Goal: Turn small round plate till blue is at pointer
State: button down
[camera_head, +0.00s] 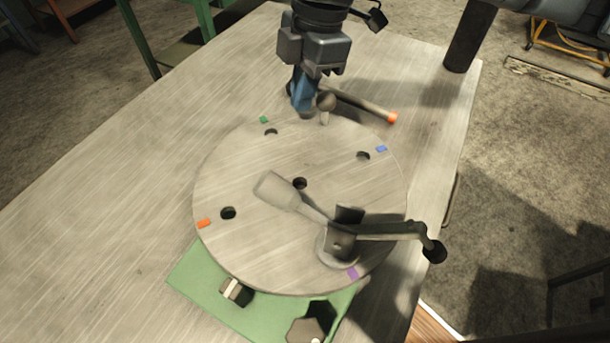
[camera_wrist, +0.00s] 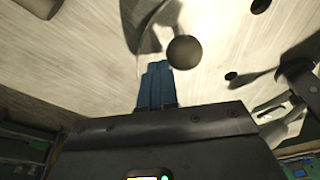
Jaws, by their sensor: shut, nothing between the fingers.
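The round metal plate (camera_head: 250,180) lies flat with a green mark (camera_head: 264,119), a blue mark (camera_head: 381,149), an orange mark (camera_head: 204,223) and a purple mark (camera_head: 352,273) near its rim. A rod with an orange tip (camera_head: 393,117) lies just beyond the blue mark; it looks like the pointer. A ball knob (camera_head: 326,101) stands on the plate's far edge and also shows in the wrist view (camera_wrist: 185,52). My gripper (camera_head: 304,110) is shut and empty, pointing down just left of the knob. Whether it touches the knob or plate I cannot tell.
A clamp-like fitting with a black-knobbed crank arm (camera_head: 385,231) and a flat grey paddle (camera_head: 277,191) sits over the plate's near right. A green base (camera_head: 200,283) with bolts shows below the plate. A dark post (camera_head: 470,40) stands back right. The table's left side is clear.

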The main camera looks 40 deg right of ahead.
aim_at(330, 93)
jog(key=shift+s+d, duration=0.2)
dwell(0.3)
jog(key=shift+s+d, duration=0.5)
jog(key=shift+s, duration=0.2)
jog(key=shift+s+d, duration=0.45)
jog(key=shift+s, duration=0.3)
jog(key=shift+s+d, duration=0.35)
jog(key=shift+s, duration=0.6)
